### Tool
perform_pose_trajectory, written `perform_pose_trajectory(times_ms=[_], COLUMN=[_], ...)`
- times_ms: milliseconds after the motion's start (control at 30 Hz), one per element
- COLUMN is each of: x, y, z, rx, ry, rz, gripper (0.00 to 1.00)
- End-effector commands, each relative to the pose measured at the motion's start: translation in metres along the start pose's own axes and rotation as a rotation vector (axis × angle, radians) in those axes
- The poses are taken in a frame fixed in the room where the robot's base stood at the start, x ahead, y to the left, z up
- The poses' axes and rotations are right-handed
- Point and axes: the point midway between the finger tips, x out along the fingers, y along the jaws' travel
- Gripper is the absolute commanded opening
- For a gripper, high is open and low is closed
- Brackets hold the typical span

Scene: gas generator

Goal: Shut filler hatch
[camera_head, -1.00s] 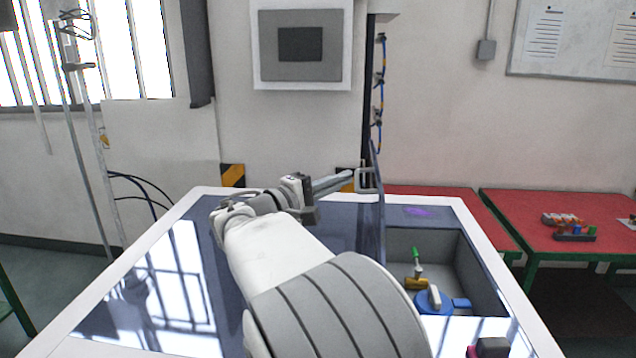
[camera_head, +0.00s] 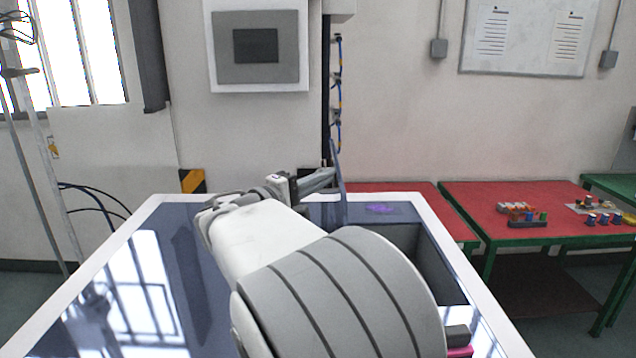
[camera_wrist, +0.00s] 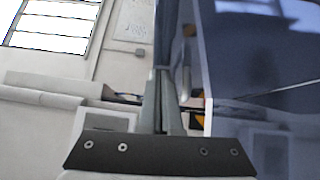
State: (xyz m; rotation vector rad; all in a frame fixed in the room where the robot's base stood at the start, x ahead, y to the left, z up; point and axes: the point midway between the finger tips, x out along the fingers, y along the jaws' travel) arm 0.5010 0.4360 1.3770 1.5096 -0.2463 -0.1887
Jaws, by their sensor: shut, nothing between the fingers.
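The filler hatch (camera_head: 338,182) is a thin dark panel that stands up, nearly edge-on, at the left side of an open recess (camera_head: 440,262) in the dark glossy top of the generator (camera_head: 180,285). My gripper (camera_head: 328,176) is shut and empty, on the left side of the hatch, its tips close against it. I cannot tell whether they touch. In the wrist view the shut fingers (camera_wrist: 164,78) point up the picture, beside a grey handle-like part (camera_wrist: 184,72). My arm hides most of the recess and the foot of the hatch.
Red tables (camera_head: 520,208) with small parts stand behind at the right. A grey wall box (camera_head: 257,46) hangs behind the generator. A dark post (camera_head: 327,90) with blue cable rises behind the hatch. The air right of the hatch, above the recess, looks clear.

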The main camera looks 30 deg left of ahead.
Motion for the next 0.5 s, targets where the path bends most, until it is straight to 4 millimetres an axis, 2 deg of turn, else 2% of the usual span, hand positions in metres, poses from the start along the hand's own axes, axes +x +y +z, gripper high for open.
perform_pose_trajectory(times_ms=[267, 500], x=[0.034, 0.073], y=[-0.003, -0.012], z=[0.035, 0.075], rx=[0.131, 0.289], ry=[-0.009, -0.009], rz=[-0.122, -0.28], gripper=[0.0, 0.0])
